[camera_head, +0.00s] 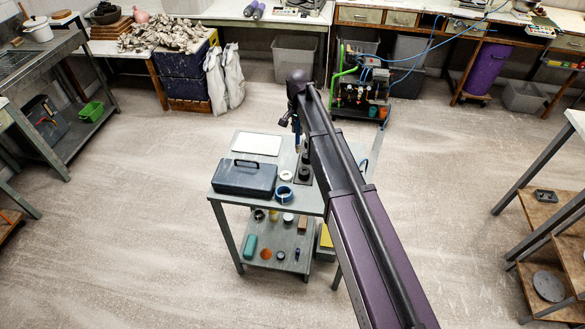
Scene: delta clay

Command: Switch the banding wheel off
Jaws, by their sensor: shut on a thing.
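My arm reaches from the lower right over a small grey worktable (262,204). Its wrist bends down above the table's back right side. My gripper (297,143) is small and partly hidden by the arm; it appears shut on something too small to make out. Dark round items (304,173) stand on the table just below it, partly covered by the arm. I cannot tell whether one of them is the banding wheel or its switch. A dark flat disc (548,286) lies on a low shelf at the right.
A black cart with hoses (360,90) stands behind. Open floor lies left and right of the table.

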